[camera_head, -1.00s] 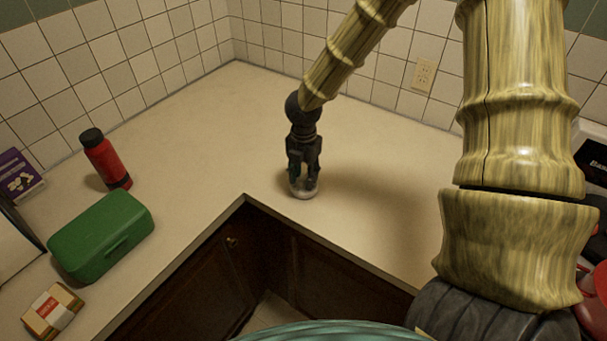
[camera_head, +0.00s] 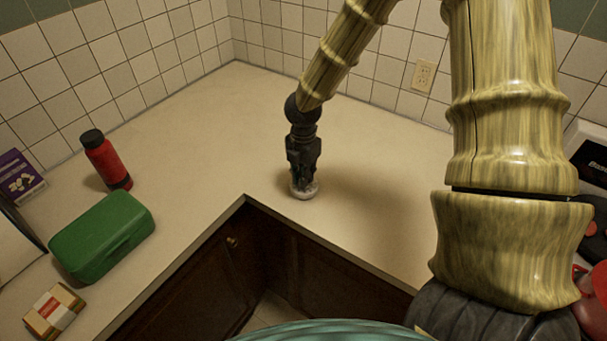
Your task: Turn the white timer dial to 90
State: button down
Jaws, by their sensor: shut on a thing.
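The white timer (camera_head: 304,193) sits on the counter near the inner corner of its front edge. Only its pale lower rim shows. My gripper (camera_head: 303,182) points straight down over it, with its fingers shut on the timer's dial. The fingers and the gripper body hide the dial, so its marks and its setting cannot be read.
A green box (camera_head: 102,236), a red bottle (camera_head: 107,160) with a black cap and a small carton (camera_head: 53,311) stand on the left counter (camera_head: 180,130). A purple box (camera_head: 18,178) is at the far left. A red object (camera_head: 588,300) is at the right edge. The counter around the timer is clear.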

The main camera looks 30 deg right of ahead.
jog(key=m+p, duration=0.1)
jog(key=m, duration=0.3)
jog(key=shift+w, duration=0.1)
jog(key=shift+m+p, duration=0.35)
jog(key=shift+m, duration=1.35)
dwell(0.6)
jog(key=c, duration=1.4)
grip_release()
jog(key=shift+c, duration=0.2)
jog(key=shift+w+r, duration=0.1)
notch_tip(320, 180, up, 12)
